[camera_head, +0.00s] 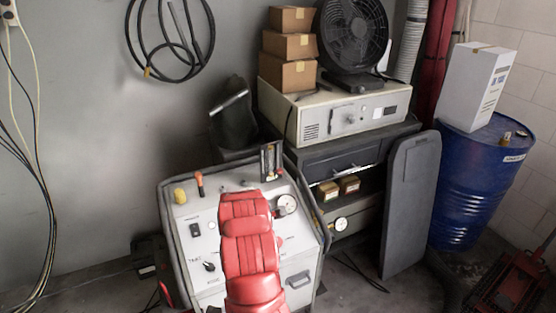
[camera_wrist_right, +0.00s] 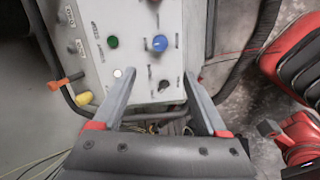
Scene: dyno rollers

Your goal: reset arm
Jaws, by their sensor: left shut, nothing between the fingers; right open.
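In the head view, a red segmented part rises from the bottom centre in front of the console. In the right wrist view, my right gripper (camera_wrist_right: 160,92) is open. Its two grey fingers are spread apart with nothing between them. They point at a pale panel (camera_wrist_right: 135,60) with a green button, a blue knob and a black knob. I cannot tell whether the fingertips touch it.
The console (camera_head: 195,255) has dials and a tubular frame. Behind it stand a dark cabinet (camera_head: 325,150) with a fan (camera_head: 352,35), cardboard boxes (camera_head: 290,48) and a leaning dark board (camera_head: 408,205). A blue drum (camera_head: 470,185) carries a white box (camera_head: 478,85). Red equipment (camera_head: 515,285) is at right.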

